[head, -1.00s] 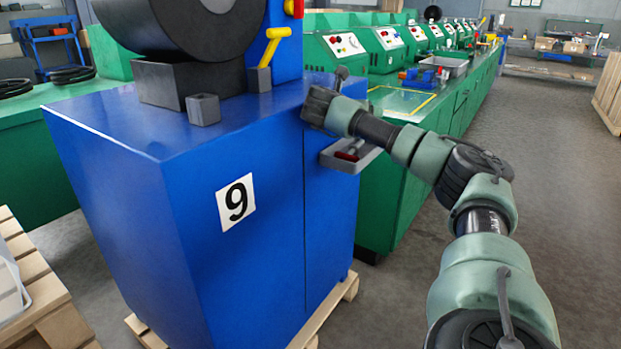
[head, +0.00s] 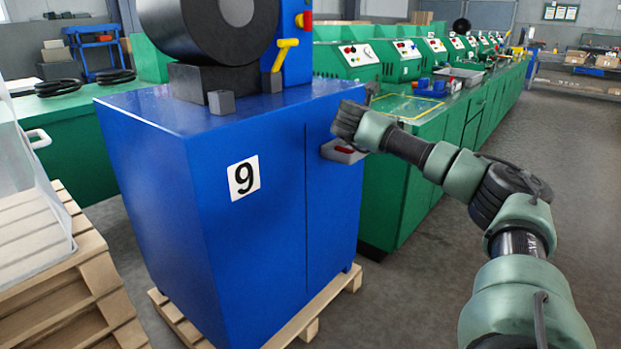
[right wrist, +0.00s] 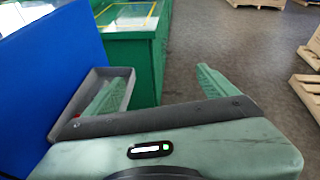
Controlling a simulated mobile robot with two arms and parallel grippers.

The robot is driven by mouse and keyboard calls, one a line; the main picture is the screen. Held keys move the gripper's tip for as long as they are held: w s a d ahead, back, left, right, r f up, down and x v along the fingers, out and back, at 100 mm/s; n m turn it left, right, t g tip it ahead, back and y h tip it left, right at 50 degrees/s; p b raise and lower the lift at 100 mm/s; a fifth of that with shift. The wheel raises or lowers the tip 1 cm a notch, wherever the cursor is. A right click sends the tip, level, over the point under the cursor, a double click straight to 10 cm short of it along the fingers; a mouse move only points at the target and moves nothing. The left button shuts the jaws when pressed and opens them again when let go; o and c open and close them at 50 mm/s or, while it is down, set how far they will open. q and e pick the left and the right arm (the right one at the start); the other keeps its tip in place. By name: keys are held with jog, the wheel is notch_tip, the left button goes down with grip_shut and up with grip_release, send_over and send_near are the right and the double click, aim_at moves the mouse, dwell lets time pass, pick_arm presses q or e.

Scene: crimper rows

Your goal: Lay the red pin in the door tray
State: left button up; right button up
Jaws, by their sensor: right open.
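The door tray (head: 332,155) is a small grey open tray fixed to the front of the blue machine's cabinet. My right gripper (head: 347,120) is just above the tray in the head view. In its wrist view the gripper (right wrist: 158,80) is open, fingers wide apart, nothing between them; the left finger overlaps the tray in the picture. My left gripper is out of view.
The blue cabinet (head: 215,230) marked 9 stands on a wooden pallet (head: 310,328). A grey block (head: 221,102) lies on its top. Green machines (head: 400,185) line up behind. A clear bin (head: 30,215) sits on a pallet at the left.

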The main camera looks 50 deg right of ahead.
jog(key=w+a+f+n+t+y+p, duration=0.2)
jog(key=a+n+y, duration=0.3)
jog(key=a, duration=0.3)
jog(key=w+a+f+n+t+y+p, duration=0.2)
jog(key=a+n+y, duration=0.3)
jog(key=a, duration=0.3)
jog(key=w+a+f+n+t+y+p, duration=0.3)
jog(key=a+n+y+p, duration=0.1)
jog(key=a, duration=0.4)
jog(key=shift+a+n+t+y, duration=0.15)
jog(key=shift+n+t+y, duration=0.25)
jog(key=shift+n, duration=1)
jog(key=shift+f, duration=0.1)
